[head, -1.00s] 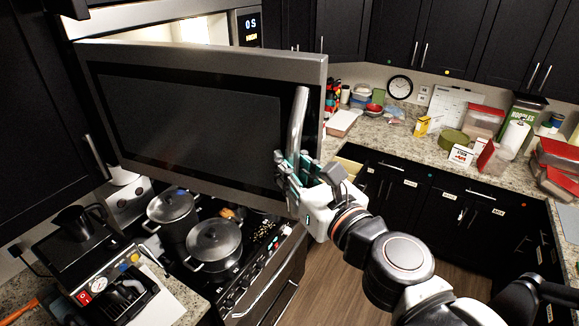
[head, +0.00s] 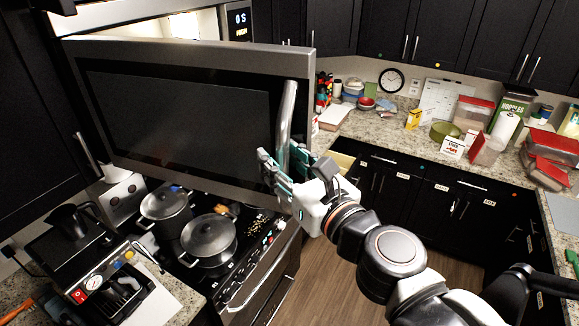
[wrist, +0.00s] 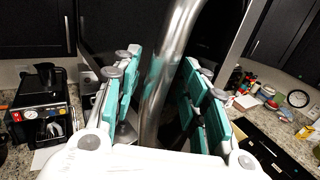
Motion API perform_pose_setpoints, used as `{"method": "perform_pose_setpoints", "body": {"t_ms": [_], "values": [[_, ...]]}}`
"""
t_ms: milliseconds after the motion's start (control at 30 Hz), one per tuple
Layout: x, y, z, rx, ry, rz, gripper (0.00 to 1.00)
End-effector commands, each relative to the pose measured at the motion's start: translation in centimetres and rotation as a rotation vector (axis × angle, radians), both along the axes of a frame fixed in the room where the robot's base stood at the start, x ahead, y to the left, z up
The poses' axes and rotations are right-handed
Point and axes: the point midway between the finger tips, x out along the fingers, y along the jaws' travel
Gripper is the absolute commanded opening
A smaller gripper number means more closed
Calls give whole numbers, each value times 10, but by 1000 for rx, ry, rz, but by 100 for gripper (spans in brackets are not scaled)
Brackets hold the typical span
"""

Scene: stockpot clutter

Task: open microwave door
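The microwave door (head: 180,115) stands ajar, swung out from the lit microwave body (head: 182,22) at the upper left, with its dark window facing me. Its vertical silver handle (head: 287,112) is on the right side of the door. My gripper (head: 282,165) is at the lower part of the handle. In the wrist view the handle (wrist: 168,75) runs between my two teal-padded fingers, with a visible gap on both sides. My gripper (wrist: 163,98) is open around the handle and not clamped on it.
Below the door, two lidded pots (head: 209,236) stand on the stove (head: 240,262). A coffee machine (head: 95,270) is at the lower left. The right counter (head: 400,128) is cluttered with containers. Wooden floor (head: 335,270) is clear under my arm.

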Motion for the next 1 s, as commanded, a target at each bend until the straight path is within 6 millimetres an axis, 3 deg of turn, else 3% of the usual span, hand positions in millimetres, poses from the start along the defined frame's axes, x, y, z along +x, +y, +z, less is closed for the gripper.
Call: {"method": "perform_pose_setpoints", "body": {"t_ms": [1000], "values": [[-62,-35,-1,-1,0,-2,40]]}}
